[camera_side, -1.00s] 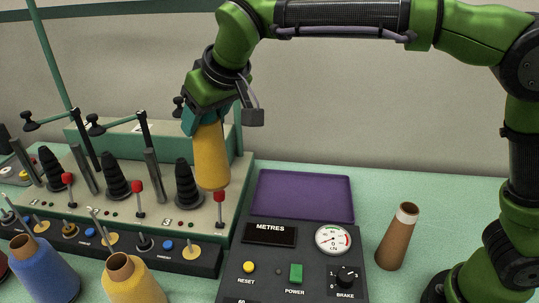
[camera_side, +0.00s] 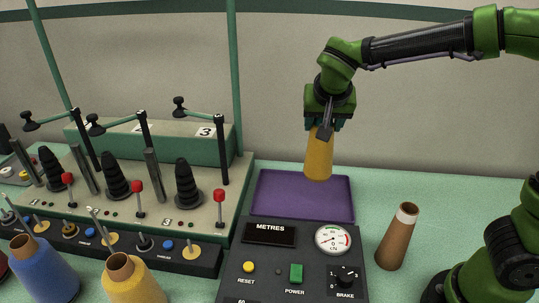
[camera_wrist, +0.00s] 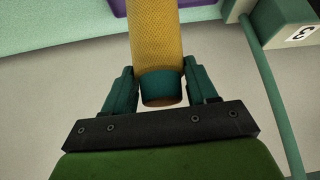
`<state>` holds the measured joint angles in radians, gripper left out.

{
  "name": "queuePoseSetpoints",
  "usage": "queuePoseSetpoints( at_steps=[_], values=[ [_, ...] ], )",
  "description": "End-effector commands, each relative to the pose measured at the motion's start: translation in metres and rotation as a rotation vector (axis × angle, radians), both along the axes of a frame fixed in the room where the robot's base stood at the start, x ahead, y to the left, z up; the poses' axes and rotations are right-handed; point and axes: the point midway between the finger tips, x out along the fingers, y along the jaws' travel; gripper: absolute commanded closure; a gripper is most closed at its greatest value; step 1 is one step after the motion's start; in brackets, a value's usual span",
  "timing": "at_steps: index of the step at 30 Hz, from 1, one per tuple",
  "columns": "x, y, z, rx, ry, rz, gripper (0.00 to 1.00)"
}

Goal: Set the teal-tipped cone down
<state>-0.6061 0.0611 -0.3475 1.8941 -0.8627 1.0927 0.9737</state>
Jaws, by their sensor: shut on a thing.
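The yellow cone (camera_side: 319,156) hangs from my gripper (camera_side: 323,121), its lower end over the back part of the purple tray. In the side view I cannot tell whether it touches the tray. In the wrist view the yellow yarn (camera_wrist: 156,45) runs away from my gripper (camera_wrist: 162,88), and the cone's teal tip (camera_wrist: 161,87) sits between the two dark green fingers. The gripper is shut on this tip. The purple tray (camera_side: 280,203) lies flat behind the control box and looks empty.
A brown cone (camera_side: 396,240) with a pale top stands right of the control box (camera_side: 240,268). Blue (camera_side: 45,272) and yellow (camera_side: 132,285) cones stand front left. The creel with black spindles (camera_side: 186,185) and upright posts is left of the tray.

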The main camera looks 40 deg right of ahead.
Motion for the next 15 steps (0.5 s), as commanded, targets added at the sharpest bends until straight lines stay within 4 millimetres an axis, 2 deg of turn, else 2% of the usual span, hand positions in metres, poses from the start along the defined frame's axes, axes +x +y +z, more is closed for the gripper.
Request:
queuePoseSetpoints(
  at_steps=[1, 4, 8, 15],
  values=[
    [-0.005, -0.012, -0.005, -0.002, 0.002, -0.073, 0.82],
    [-0.01, -0.024, -0.009, -0.002, -0.001, -0.188, 0.82],
    [-0.012, -0.026, -0.019, -0.001, 0.001, -0.258, 0.82],
    [-0.013, -0.025, -0.062, -0.001, 0.002, -0.264, 0.82]
  ],
)
